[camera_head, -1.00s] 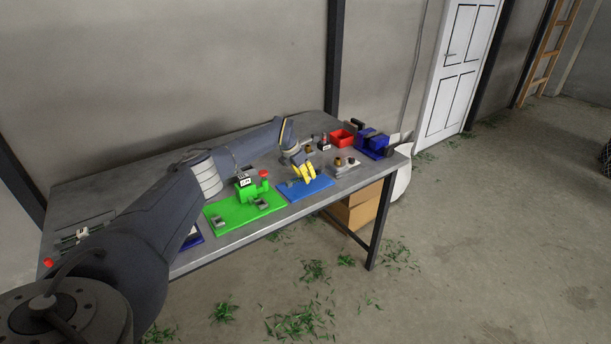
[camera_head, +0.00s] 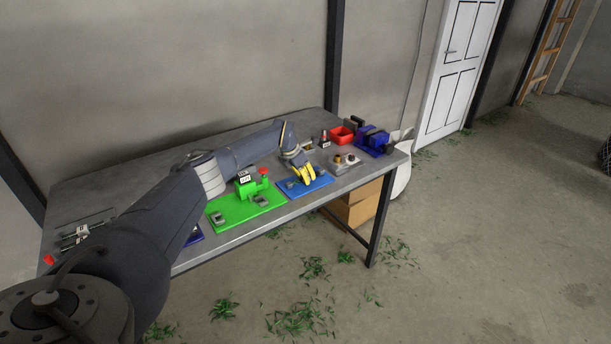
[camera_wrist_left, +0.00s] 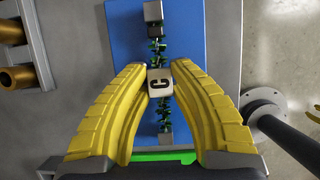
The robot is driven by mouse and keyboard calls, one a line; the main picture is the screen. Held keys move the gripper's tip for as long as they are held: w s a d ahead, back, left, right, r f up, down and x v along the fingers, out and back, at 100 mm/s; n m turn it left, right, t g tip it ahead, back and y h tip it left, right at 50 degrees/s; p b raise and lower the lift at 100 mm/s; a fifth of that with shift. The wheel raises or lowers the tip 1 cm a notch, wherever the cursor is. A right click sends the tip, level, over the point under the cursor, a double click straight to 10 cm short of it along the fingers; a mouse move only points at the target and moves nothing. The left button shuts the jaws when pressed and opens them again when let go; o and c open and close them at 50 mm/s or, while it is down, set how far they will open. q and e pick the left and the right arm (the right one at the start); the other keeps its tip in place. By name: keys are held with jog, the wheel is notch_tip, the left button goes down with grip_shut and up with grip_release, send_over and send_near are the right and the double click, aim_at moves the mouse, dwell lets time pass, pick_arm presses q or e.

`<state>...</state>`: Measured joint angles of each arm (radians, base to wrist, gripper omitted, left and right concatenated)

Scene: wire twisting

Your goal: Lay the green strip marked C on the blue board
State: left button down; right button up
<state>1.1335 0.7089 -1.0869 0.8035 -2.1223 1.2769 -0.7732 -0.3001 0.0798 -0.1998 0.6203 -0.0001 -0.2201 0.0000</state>
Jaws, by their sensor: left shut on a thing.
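My left gripper (camera_head: 304,175) has yellow fingers and is low over the blue board (camera_head: 295,193) near the table's front edge. In the left wrist view the left gripper (camera_wrist_left: 160,84) is shut on the green strip (camera_wrist_left: 159,50), at its pale block marked C. The strip is a thin twisted green length with grey end blocks. It runs lengthwise over the blue board (camera_wrist_left: 190,30), near its middle. I cannot tell whether it touches the board.
A green board (camera_head: 232,211) with a green device and red knob is left of the blue board. A grey block with brass-coloured cylinders (camera_head: 343,165) stands to the right. A red bin (camera_head: 341,135) and blue vise (camera_head: 372,141) are at the back right.

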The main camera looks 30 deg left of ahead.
pick_arm(q)
jog(key=shift+f, duration=0.2)
jog(key=c, duration=1.2)
grip_release()
jog(key=shift+o, duration=0.2)
jog(key=v, duration=1.2)
